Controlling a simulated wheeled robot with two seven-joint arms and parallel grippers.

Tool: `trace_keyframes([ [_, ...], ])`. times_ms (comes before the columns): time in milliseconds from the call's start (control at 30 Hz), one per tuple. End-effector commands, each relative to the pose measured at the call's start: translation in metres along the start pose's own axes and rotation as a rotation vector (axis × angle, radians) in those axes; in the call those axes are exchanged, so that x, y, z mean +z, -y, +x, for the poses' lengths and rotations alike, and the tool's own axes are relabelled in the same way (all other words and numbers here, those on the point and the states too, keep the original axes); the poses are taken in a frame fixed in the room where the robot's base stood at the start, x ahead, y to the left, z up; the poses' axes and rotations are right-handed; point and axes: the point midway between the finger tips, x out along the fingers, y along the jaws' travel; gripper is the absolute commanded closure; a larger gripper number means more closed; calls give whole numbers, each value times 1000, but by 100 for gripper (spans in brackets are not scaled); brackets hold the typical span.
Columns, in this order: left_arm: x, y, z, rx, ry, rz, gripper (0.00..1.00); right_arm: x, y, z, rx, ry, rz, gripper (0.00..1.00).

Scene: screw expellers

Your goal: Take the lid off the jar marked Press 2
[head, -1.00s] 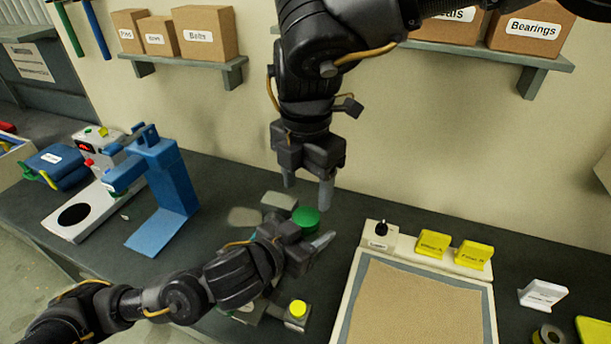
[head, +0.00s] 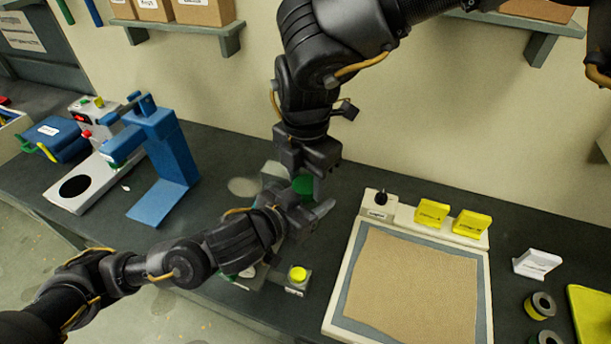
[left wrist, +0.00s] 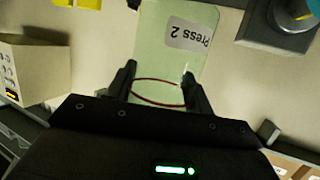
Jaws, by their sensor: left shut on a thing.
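The jar marked Press 2 (left wrist: 165,35) shows in the left wrist view as a pale green, see-through body with a white label. My left gripper (left wrist: 160,88) is shut on it, one finger on each side. In the head view the left gripper (head: 312,214) reaches in from the left and hides most of the jar. The green lid (head: 302,185) shows just above it. My right gripper (head: 303,182) points down from above at the lid, with a finger close beside its right side. Whether its fingers grip the lid is not clear.
A blue press stand (head: 165,165) stands to the left. A box with a yellow button (head: 298,273) is in front of the left gripper. A framed tan mat (head: 410,290) lies to the right, with yellow blocks (head: 432,213) behind it. A wall shelf (head: 535,40) hangs above.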

Motion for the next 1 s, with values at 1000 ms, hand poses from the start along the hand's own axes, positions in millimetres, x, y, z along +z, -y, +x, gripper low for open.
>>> trace_keyframes([
  [1000, 0, 0, 0, -1, 0, -1, 100, 1, 0, -1, -1, 1, -593, 55],
])
